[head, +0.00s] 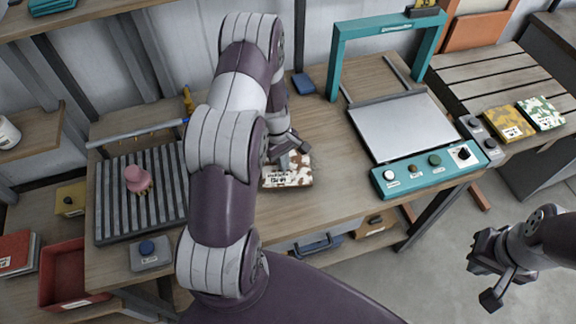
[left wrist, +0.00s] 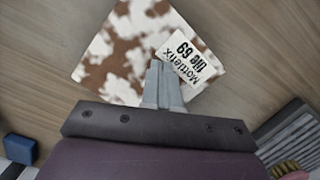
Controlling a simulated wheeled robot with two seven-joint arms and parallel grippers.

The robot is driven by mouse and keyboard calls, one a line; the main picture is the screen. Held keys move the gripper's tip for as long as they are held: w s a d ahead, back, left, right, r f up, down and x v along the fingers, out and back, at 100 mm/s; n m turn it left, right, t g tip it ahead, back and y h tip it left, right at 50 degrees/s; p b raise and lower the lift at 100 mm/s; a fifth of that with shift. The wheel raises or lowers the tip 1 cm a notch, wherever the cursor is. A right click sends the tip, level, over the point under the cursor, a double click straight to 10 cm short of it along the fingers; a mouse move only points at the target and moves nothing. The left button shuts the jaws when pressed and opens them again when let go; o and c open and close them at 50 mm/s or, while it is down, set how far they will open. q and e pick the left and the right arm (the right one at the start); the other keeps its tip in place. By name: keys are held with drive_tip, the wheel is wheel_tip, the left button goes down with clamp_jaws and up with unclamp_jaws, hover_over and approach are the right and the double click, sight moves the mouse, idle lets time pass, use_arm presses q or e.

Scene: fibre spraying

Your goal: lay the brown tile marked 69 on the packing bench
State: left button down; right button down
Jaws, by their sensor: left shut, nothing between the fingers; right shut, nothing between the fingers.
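The brown and white mottled tile (head: 290,179) lies flat on the wooden workbench (head: 330,215), partly hidden by my left arm. In the left wrist view the tile (left wrist: 115,50) shows a white label reading "Mottlefix tile 69". My left gripper (head: 291,152) is over the tile, its fingers shut and empty (left wrist: 160,76) close to the label. I cannot tell whether the fingertips touch it. My right gripper (head: 482,280) is shut and empty above the floor at the lower right. A slatted bench (head: 490,75) stands at the right; no sign naming it the packing bench is readable.
A teal-framed machine (head: 380,185) with a grey plate and knobs stands right of the tile. A yellow tile (head: 509,122) and a green tile (head: 540,113) lie at the slatted bench's front. A striped grate (head: 115,210) bears a pink object (head: 137,178) at left.

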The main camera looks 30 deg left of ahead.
use_arm(q)
drive_tip(key=shift+s+f, duration=0.2)
drive_tip(key=shift+f, duration=0.15)
use_arm(e)
drive_tip(key=shift+f, duration=0.1)
